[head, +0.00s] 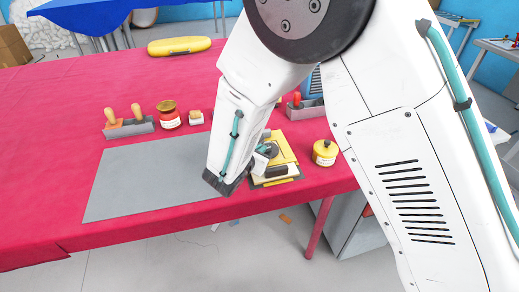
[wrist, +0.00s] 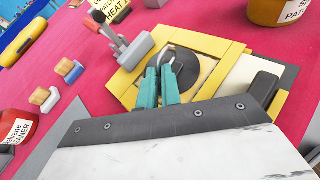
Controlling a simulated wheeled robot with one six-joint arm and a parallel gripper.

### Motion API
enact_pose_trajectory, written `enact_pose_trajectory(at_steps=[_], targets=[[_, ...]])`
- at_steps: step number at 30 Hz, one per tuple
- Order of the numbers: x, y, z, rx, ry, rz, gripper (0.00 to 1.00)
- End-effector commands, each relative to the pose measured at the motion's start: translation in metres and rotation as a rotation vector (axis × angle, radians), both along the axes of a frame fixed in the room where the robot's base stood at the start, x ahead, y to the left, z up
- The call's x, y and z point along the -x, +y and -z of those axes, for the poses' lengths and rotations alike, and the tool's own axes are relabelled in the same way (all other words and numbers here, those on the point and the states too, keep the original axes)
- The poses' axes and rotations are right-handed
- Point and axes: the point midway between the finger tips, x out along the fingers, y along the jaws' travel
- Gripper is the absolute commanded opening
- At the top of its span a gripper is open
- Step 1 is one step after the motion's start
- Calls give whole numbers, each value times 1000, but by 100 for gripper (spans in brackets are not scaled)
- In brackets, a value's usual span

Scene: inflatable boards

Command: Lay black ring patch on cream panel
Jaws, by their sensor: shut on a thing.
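The black ring patch (wrist: 187,66) is a dark round disc, seen in the wrist view at the teal fingertips of my gripper (wrist: 164,67). My gripper is shut on its near edge, and the fingers hide part of it. The patch overlaps a yellow-edged area with a cream panel (wrist: 241,78) showing to the right. Whether the patch touches the surface below is not clear. In the head view the patch (head: 271,150) is small, beside my gripper (head: 262,150), over the yellow-edged pieces near the table's front edge.
A yellow jar (head: 324,153) is to the right, a red jar (head: 168,115) and a grey tool tray (head: 128,126) to the left. A wide grey mat (head: 150,180) is bare.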

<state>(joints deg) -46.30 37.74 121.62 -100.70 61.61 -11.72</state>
Motion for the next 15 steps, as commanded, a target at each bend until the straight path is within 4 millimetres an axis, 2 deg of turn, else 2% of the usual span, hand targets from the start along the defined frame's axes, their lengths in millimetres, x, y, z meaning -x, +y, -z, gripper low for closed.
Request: enact_pose_trajectory(at_steps=[1,3,15], targets=[[3,-2,7,0,13,1,0],[3,-2,9,-1,14,1,0],[5,-3,11,-1,17,4,0]])
